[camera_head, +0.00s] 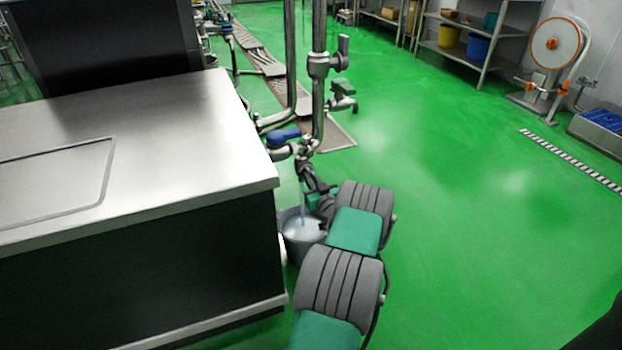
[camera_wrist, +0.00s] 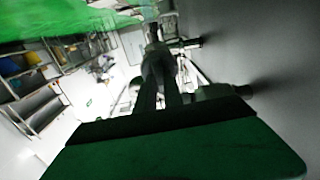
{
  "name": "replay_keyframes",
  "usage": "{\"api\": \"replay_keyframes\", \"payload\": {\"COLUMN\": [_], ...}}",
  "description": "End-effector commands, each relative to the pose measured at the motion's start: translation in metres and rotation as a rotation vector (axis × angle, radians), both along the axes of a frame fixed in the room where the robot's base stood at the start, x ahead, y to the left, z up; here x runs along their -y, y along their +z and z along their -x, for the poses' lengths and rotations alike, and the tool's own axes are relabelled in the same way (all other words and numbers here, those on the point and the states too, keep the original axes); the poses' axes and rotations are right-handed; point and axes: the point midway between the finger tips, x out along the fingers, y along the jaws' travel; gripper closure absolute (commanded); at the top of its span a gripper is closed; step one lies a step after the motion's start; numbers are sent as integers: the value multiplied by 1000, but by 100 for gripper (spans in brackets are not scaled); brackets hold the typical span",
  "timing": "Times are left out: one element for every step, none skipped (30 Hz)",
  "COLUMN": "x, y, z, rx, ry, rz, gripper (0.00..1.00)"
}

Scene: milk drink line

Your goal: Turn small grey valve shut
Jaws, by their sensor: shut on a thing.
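My gripper (camera_head: 308,176) reaches up to the pipe fittings beside the steel cabinet's corner. In the wrist view its dark fingers (camera_wrist: 157,72) are close together on a small dark part at the fitting. This looks like the small grey valve's handle, mostly hidden by the fingers. The valve's pipe fitting (camera_head: 302,149) shows just above my gripper in the head view. A thin pale stream of liquid (camera_head: 302,200) falls below it into a grey bucket (camera_head: 305,253). The handle's angle cannot be told.
A blue-handled valve (camera_head: 284,136) sits close by on the left. The steel cabinet (camera_head: 140,140) blocks the left. The green floor (camera_head: 480,230) to the right is clear.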

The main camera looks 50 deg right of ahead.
Motion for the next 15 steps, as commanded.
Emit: {"api": "replay_keyframes", "payload": {"x": [0, 0, 0, 0, 0, 0, 0, 0, 0, 0, 0, 0, 0, 0, 0], "y": [0, -1, -1, -1, -1, -1, -1, -1, -1, -2, -2, -2, -2, -2, -2], "z": [0, 0, 0, 0, 0, 0, 0, 0, 0, 0, 0, 1, 1, 1, 1], "rx": [1, 2, 6, 7, 10, 15, 21, 27, 35, 43, 51, 63, 74, 85, 101], "ry": [0, 0, 0, 0, 0, 0, 0, 0, 0, 0, 0, 0, 0, 0, 0], "rz": [-3, -6, -9, -14, -19, -28, -37, -47, -62, -74, -88, -109, -127, -146, -172], "gripper": [100, 100, 100, 100, 100, 100, 100, 100, 100, 100, 100, 100, 100, 100, 100]}}
